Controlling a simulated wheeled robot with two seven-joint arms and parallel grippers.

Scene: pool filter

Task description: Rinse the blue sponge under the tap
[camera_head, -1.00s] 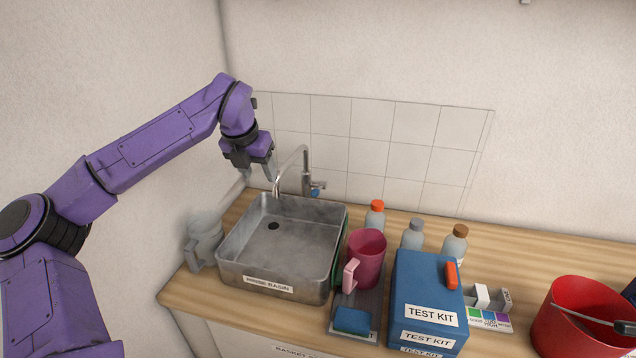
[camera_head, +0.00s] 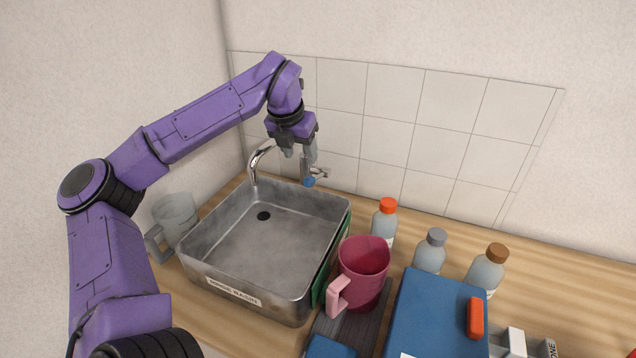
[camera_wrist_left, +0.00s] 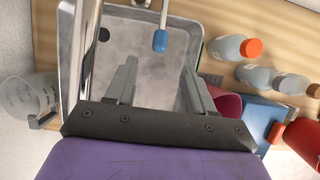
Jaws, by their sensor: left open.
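The blue sponge (camera_head: 330,347) shows only partly at the bottom edge of the head view, in front of the pink mug. The tap (camera_head: 262,155) curves over the back of the metal rinse basin (camera_head: 260,250); I see no water stream. Its blue-tipped lever (camera_head: 309,181) is just below my left gripper (camera_head: 299,156). In the left wrist view my left gripper (camera_wrist_left: 158,68) is open and empty, with the blue lever tip (camera_wrist_left: 160,40) just beyond and between its fingers. The tap spout (camera_wrist_left: 90,40) runs along the left there. My right gripper is not in view.
A clear jug (camera_head: 175,218) stands left of the basin. A pink mug (camera_head: 362,272) stands close to its right, with a green edge between them. Bottles (camera_head: 384,222) and the blue test kit box (camera_head: 432,315) stand further right. The tiled wall is close behind the tap.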

